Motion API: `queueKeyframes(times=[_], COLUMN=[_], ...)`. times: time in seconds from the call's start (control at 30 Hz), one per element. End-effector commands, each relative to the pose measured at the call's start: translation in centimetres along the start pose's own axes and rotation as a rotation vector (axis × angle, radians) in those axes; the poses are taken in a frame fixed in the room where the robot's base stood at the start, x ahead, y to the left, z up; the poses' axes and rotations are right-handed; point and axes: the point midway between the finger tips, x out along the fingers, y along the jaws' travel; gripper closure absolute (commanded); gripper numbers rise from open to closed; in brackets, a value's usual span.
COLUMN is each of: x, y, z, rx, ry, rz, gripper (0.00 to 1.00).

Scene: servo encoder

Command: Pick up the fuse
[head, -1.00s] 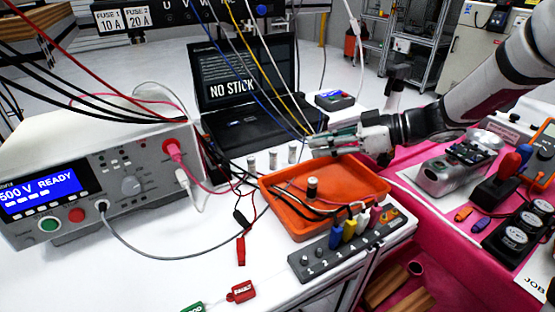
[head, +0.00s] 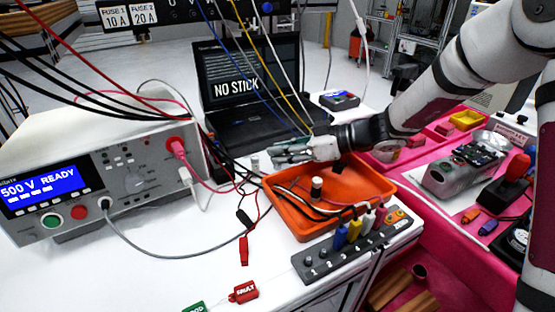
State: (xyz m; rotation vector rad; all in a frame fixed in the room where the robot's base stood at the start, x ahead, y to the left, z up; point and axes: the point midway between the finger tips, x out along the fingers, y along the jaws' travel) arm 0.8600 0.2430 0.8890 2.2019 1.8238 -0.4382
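A small silvery-white cylinder that looks like a fuse (head: 255,164) stands upright on the white table, just left of the orange tray's back corner. My gripper (head: 282,153) reaches in from the right above the tray's back edge, its fingers pointing left toward this cylinder. The fingers cover the spot where similar cylinders stood. I cannot tell whether the fingers are open or hold anything. A dark cylinder with a white top (head: 316,188) stands in the orange tray (head: 290,222); whether it is a fuse is unclear.
Black and white cables run through the tray. A grey numbered terminal strip (head: 330,262) with coloured plugs lies in front. A tester (head: 110,175) reading "500 V READY" stands at left, and a laptop (head: 250,95) behind. Wires hang above my gripper.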

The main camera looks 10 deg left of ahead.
Motion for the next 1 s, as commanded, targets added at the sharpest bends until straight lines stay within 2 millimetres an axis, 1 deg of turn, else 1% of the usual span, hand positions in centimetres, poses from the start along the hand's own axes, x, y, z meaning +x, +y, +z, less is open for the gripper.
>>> queueKeyframes(times=[0.13, 0.17, 0.2, 0.23, 0.27, 0.53, 0.63, 0.77, 1.0], x=[0.0, 0.0, 0.0, -0.1, -0.1, -0.1, -0.3, -1.0, -2.7], y=[0.0, 0.0, 0.0, 0.0, 0.0, 0.0, 0.0, 0.0, 0.0], z=[0.0, 0.0, 0.0, 0.0, 0.0, 0.0, -0.5, -2.1, -6.5], rx=[0.0, 0.0, 0.0, 0.0, 0.0, 0.0, -0.001, -0.004, -0.005], ry=[0.0, 0.0, 0.0, 0.0, 0.0, 0.0, 0.0, 0.0, 0.0], rz=[0.001, 0.001, 0.0, 0.0, 0.0, 0.001, 0.001, 0.002, 0.002], gripper=[0.77, 0.82, 0.91, 0.98, 1.0, 1.0, 1.0, 1.0, 1.0])
